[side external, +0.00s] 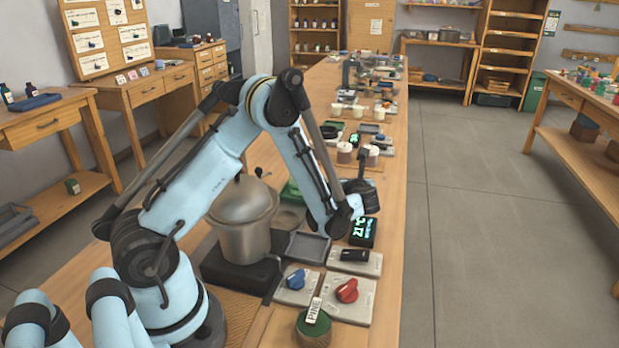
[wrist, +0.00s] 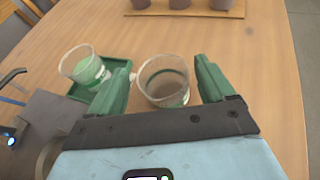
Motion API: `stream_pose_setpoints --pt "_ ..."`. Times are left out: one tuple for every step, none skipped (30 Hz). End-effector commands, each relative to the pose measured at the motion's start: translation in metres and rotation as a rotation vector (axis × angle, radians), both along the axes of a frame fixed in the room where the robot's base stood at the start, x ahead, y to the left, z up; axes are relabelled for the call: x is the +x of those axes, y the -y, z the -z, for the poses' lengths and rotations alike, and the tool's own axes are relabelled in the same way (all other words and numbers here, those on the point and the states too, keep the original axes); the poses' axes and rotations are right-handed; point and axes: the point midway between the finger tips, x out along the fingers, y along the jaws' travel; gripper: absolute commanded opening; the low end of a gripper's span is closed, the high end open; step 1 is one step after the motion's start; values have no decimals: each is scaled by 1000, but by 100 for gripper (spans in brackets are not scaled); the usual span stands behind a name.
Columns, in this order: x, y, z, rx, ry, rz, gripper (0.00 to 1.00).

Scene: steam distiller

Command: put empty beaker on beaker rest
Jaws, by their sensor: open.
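A clear glass beaker (wrist: 165,98) that looks empty stands on the wooden bench in the wrist view. My gripper (wrist: 163,70) is open, with one green finger on each side of this beaker; whether either finger touches it I cannot tell. A second beaker (wrist: 82,66), with something green showing in it, stands at a green tray (wrist: 106,88) to the left. In the side external view my gripper (side external: 361,188) is low over the bench, and its fingers are hard to make out. I cannot tell for sure which item is the beaker rest.
In the side external view a metal pot (side external: 243,225) stands on a dark base beside my arm. A dark shallow tray (side external: 304,248), a lit display box (side external: 363,232), and blue (side external: 296,279) and red (side external: 347,290) knobs are close by. Several cups stand farther along the bench.

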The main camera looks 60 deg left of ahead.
Motion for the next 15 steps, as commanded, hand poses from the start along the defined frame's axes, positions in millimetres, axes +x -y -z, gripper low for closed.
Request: stream_pose_setpoints --pt "-5 8 -6 0 1 4 82" --pt "-9 12 -9 0 0 3 82" --pt "-11 20 -12 0 0 5 82" --pt "-13 25 -14 0 -1 6 82" --pt "-16 30 -17 0 0 5 82" --pt "-18 37 -20 0 1 4 82" --pt "-20 42 -22 0 1 4 82" --pt "-22 46 -24 0 0 5 82" --pt "-24 51 -26 0 0 3 82" --pt "-26 54 -28 0 0 3 82" --pt "-27 58 -29 0 1 4 82" --pt "-29 61 -31 -1 0 2 82" --pt "-29 63 -32 -1 0 2 82" --pt "-30 65 -33 0 1 2 82" --pt "-31 67 -33 -2 1 1 82"
